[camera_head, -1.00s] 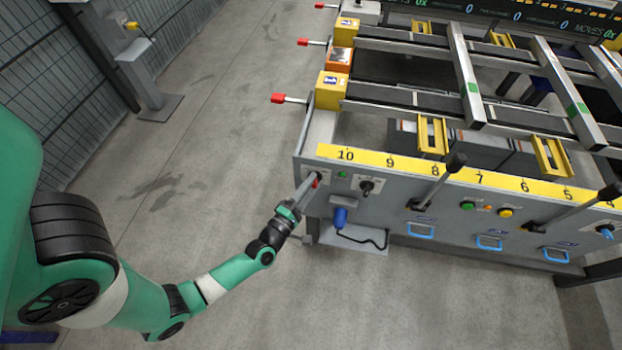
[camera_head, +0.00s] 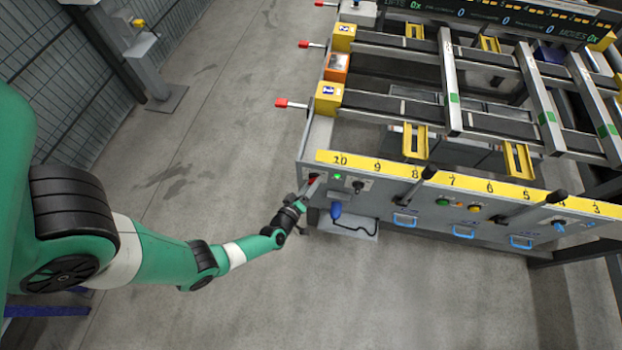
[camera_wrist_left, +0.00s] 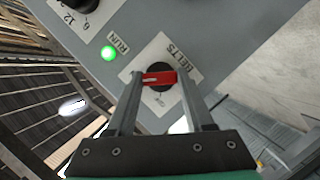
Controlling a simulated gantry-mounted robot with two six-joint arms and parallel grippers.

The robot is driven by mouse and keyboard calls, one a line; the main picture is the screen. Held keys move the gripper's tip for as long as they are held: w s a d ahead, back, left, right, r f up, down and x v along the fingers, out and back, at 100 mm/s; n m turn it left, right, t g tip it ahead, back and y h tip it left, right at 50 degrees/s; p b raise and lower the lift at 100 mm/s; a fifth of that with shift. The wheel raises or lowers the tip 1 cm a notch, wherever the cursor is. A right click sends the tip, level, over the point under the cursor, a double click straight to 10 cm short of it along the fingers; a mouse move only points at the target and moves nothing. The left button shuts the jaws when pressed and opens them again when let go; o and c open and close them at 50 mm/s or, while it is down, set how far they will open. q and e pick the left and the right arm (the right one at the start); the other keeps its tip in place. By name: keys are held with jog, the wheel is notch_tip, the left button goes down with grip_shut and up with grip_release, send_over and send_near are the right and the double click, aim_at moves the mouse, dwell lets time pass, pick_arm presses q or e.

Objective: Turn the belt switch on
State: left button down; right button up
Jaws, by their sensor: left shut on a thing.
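The belt switch is a red handle (camera_wrist_left: 158,78) on a dark round base, on a white plate marked BELTS. In the left wrist view the red handle lies crosswise between the two fingers of my left gripper (camera_wrist_left: 159,76), which is shut on it. In the head view my left gripper (camera_head: 311,185) is at the left end of the table's front panel and largely covers the switch. A green lamp (camera_wrist_left: 109,53) marked RUN glows beside the switch plate; it also shows in the head view (camera_head: 337,177). My right gripper is not in view.
A black knob (camera_head: 358,186) sits right of the lamp, and black levers (camera_head: 429,173) stick out farther along the panel. A blue plug-like part (camera_head: 336,210) with a black cable is below the switch.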

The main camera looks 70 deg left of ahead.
pick_arm(q)
jog(key=shift+r+m+g+p, duration=0.1)
jog(key=shift+m+g+p, duration=0.2)
jog(key=shift+m+p, duration=0.25)
jog(key=shift+c, duration=1.4)
grip_release()
jog(key=p+v, duration=0.5)
jog(key=v, duration=0.6)
jog(key=shift+s+d, duration=0.25)
